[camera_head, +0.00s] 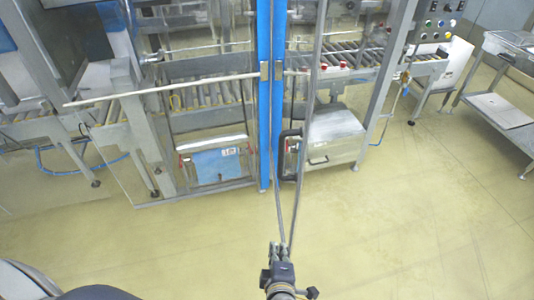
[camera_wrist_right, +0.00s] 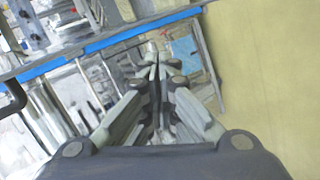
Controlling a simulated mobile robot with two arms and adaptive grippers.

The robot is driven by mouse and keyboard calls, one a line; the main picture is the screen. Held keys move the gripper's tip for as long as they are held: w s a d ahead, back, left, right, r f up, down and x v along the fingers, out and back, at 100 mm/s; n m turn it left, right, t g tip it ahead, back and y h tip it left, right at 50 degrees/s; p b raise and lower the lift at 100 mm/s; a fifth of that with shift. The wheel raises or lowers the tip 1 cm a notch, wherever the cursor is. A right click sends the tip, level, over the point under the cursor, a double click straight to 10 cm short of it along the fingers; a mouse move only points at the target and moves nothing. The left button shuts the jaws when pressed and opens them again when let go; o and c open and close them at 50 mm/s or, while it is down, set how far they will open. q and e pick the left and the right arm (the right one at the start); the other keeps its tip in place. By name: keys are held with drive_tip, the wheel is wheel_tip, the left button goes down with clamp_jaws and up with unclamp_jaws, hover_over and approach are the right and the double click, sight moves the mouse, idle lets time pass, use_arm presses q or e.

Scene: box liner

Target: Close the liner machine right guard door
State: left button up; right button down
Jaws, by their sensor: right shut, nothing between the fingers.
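The liner machine's right guard door (camera_head: 309,100) appears as a narrow, nearly edge-on grey frame. It seems to stand swung out from the machine toward me. A black handle (camera_head: 290,138) is on or close to its frame. My right gripper (camera_head: 280,247) is shut and empty, at the lower end of the grey frame bars. I cannot tell whether it touches them. In the right wrist view its fingers (camera_wrist_right: 157,58) are together, with a blue bar (camera_wrist_right: 110,42) crossing behind them and a dark curved handle (camera_wrist_right: 13,97) at the left edge. My left gripper is not in view.
Blue uprights (camera_head: 264,90) stand at the machine's middle. Behind are a roller conveyor (camera_head: 350,57) and a grey metal box (camera_head: 335,137). A control panel (camera_head: 437,22) is at upper right, beside a metal cart (camera_head: 497,105). The yellowish floor (camera_head: 430,220) at right is clear.

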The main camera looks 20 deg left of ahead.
drive_tip(key=s+a+r+n+t+y+p, duration=0.1)
drive_tip(key=s+a+r+t, duration=0.15)
drive_tip(key=r, duration=1.05)
drive_tip(key=s+a+r+n+t+y, duration=0.1)
drive_tip(key=a+r+n+t, duration=0.15)
drive_tip(key=r, duration=1.15)
drive_tip(key=w+a+p, duration=0.1)
drive_tip(key=w, duration=1)
drive_tip(key=shift+w+f+m, duration=0.2)
drive_tip(key=shift+w+m, duration=0.1)
drive_tip(key=shift+m, duration=0.15)
drive_tip(key=shift+a, duration=0.1)
